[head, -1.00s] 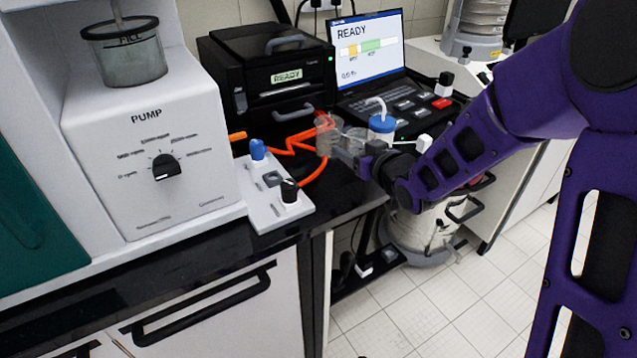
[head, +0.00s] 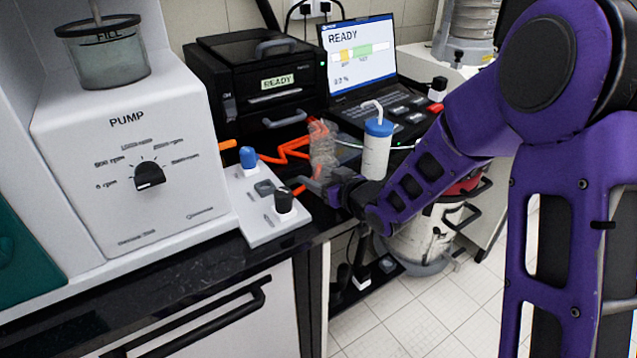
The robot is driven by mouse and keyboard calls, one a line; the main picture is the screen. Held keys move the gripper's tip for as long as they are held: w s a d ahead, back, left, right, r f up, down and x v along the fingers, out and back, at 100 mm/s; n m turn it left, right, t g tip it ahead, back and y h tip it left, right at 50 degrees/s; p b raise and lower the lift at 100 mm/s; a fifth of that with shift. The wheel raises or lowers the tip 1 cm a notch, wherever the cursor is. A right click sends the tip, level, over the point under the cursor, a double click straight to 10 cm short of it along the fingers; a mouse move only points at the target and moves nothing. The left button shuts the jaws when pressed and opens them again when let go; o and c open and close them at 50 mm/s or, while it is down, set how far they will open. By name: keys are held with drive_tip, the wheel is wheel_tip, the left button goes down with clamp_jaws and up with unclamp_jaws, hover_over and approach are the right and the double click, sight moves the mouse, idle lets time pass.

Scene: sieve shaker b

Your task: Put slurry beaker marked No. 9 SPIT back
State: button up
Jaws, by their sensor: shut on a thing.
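My gripper (head: 313,186) is low over the black bench, just right of the small switch panel. It is shut on a clear beaker (head: 323,158), seen against the orange tubing. The beaker looks roughly upright, but its outline is blurred and it may overlap another clear vessel behind it. No marking can be read on it, so I cannot confirm No. 9 SPIT. I cannot tell whether its base touches the bench.
A white bottle with a blue cap (head: 376,150) stands close right of the gripper. Orange tubing (head: 283,153) lies behind. The switch panel (head: 262,205), pump (head: 135,150), black READY unit (head: 262,85) and laptop (head: 360,60) crowd the bench. The bench's front edge is close.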

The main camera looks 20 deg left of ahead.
drive_tip(key=shift+f, duration=0.45)
drive_tip(key=shift+f, duration=0.25)
drive_tip(key=o, duration=1.4)
drive_tip(key=shift+r, duration=0.1)
drive_tip(key=shift+c, duration=0.2)
drive_tip(key=shift+r, duration=0.1)
drive_tip(key=shift+d+r, duration=0.1)
drive_tip(key=shift+r, duration=0.05)
drive_tip(key=p+v, duration=0.1)
drive_tip(key=v, duration=1)
drive_tip(key=shift+s+d+r, duration=0.1)
drive_tip(key=shift+s+d, duration=0.15)
drive_tip(key=shift+s, duration=0.05)
